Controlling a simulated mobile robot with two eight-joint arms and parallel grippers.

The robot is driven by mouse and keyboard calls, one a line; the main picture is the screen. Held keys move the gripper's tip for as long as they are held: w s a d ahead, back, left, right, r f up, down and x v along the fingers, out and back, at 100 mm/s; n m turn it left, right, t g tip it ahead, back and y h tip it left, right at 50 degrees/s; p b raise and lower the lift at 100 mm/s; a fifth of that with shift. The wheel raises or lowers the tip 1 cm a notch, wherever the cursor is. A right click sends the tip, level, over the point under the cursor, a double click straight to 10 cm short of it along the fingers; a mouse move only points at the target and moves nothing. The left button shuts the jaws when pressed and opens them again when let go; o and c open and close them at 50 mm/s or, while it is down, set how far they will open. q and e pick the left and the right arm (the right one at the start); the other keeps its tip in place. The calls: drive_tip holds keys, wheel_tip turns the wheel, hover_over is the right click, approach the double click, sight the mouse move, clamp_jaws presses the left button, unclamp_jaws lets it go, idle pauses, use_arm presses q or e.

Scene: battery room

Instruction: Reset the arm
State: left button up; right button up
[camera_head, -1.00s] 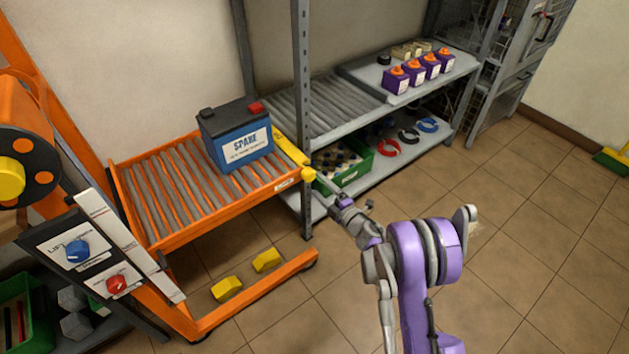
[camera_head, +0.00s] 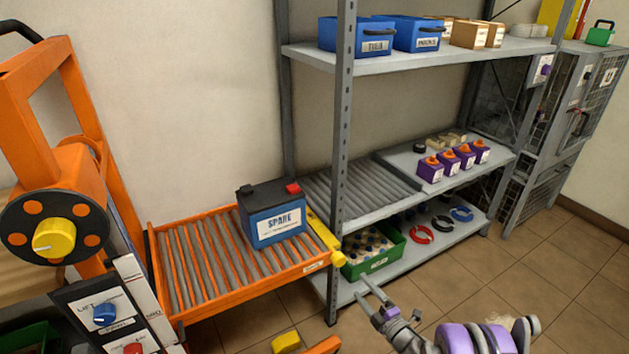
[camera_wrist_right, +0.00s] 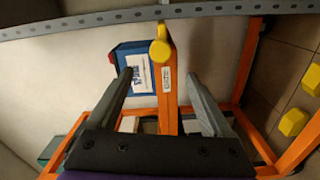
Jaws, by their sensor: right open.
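My right gripper (camera_head: 362,289) is open and empty, below and right of the yellow-ended lever (camera_head: 338,257) at the front right corner of the orange roller bed (camera_head: 240,285) in the head view. In the right wrist view my open fingers (camera_wrist_right: 159,74) point towards the lever's round yellow end (camera_wrist_right: 160,50), with nothing held between them. A blue battery marked SPARE (camera_head: 272,215) sits upright on the rollers and also shows in the wrist view (camera_wrist_right: 132,62). My left gripper is not in view.
A grey shelf rack (camera_head: 345,120) stands just right of the bed. Its bottom shelf holds a green crate (camera_head: 378,266) and coloured rings; purple containers (camera_head: 456,160) stand above. The orange lift (camera_head: 50,185) with its control panel (camera_head: 108,310) is at left. Tiled floor at right is clear.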

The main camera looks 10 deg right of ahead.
drive_tip(key=s+d+r+m+g+h, duration=0.1)
drive_tip(key=s+d+r+m+h, duration=0.1)
drive_tip(key=r+m+h, duration=0.3)
drive_tip(key=s+d+r+m+g+h, duration=0.1)
drive_tip(key=s+r+m+h, duration=0.1)
drive_tip(key=r+m+h, duration=0.4)
drive_tip(key=s+a+f+m+g+y, duration=0.1)
drive_tip(key=s+a+m+g+y, duration=0.2)
drive_tip(key=s, duration=0.7)
drive_tip(key=s+a+f+m+g, duration=0.1)
drive_tip(key=s+a+m+g, duration=0.25)
drive_tip(key=s, duration=0.75)
drive_tip(key=s+a+f+m+g+y, duration=0.1)
drive_tip(key=s+a+m+g+y, duration=0.2)
drive_tip(key=s, duration=0.7)
use_arm(q)
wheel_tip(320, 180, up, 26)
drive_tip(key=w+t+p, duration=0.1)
drive_tip(key=p, duration=2.1)
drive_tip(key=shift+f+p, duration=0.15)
drive_tip(key=shift+p, duration=0.15)
use_arm(e)
wheel_tip(320, 180, up, 25)
drive_tip(key=w+h, duration=0.1)
drive_tip(key=shift+w+f, duration=0.15)
drive_tip(key=shift+w, duration=0.05)
